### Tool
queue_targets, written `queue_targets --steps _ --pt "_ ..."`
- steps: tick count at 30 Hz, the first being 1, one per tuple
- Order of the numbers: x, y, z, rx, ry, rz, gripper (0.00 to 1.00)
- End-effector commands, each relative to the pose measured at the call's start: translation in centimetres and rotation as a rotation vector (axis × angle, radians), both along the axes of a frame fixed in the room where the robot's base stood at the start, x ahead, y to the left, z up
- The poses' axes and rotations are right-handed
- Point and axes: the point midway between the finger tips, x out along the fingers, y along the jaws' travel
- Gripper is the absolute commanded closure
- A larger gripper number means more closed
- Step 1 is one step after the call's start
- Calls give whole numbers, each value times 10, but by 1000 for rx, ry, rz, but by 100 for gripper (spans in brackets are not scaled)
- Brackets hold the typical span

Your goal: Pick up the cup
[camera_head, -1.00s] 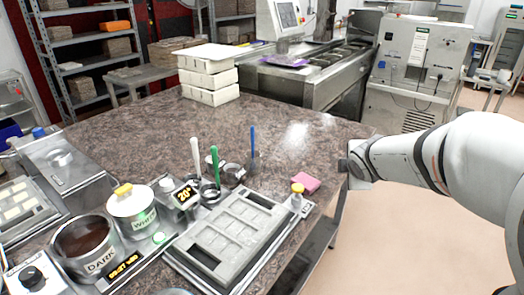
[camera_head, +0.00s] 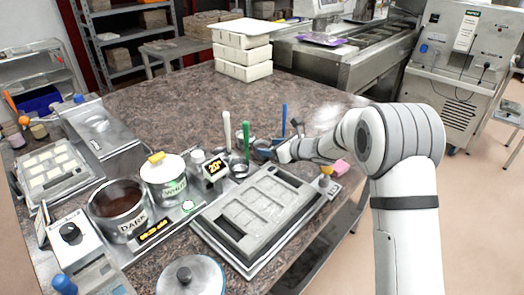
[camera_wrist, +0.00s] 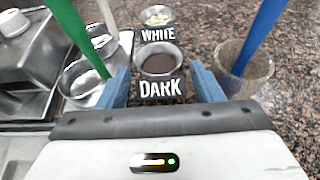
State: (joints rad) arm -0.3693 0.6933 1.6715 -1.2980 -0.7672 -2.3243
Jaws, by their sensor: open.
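A see-through cup (camera_wrist: 245,66) with a blue-handled tool (camera_wrist: 262,30) in it stands just right of my gripper's right finger in the wrist view. A small metal cup with dark contents, labelled DARK (camera_wrist: 160,88), lies ahead between the two blue fingers. Behind it is a small cup labelled WHITE (camera_wrist: 158,32) with pale pieces. Which of these is the task's cup I cannot tell. My gripper (camera_wrist: 162,88) is open, with nothing visibly held. In the head view my gripper (camera_head: 288,152) is low beside the small cups and partly hides them.
A green-handled tool (camera_wrist: 75,35) and a metal bowl (camera_wrist: 85,76) are close on the left.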

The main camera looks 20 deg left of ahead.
Motion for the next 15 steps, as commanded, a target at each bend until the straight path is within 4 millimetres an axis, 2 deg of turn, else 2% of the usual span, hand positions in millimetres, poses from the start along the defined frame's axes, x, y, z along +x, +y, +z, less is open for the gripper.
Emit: queue_targets --steps 3,9,15 --pt "5 16 -4 0 1 3 40" --pt "13 37 -15 -1 1 0 40" --pt "15 40 -17 1 1 -2 40"
